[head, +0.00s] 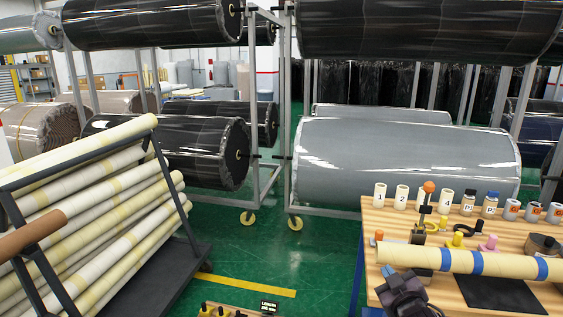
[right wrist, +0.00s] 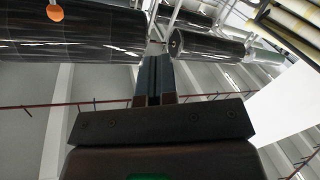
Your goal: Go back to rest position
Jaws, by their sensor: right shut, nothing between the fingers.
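My right gripper (head: 402,290) shows dark at the bottom of the head view, at the near left part of the wooden table (head: 365,240). In the right wrist view its two fingers (right wrist: 154,78) lie together, shut with nothing between them. They point up toward the far wrapped rolls. My left gripper is not in view.
A cream roll with blue bands (head: 460,262) lies on the table near my right gripper. Numbered cups (head: 401,196) and an orange-topped stand (head: 429,187) are behind it. A rack of cream rolls (head: 85,190) stands left.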

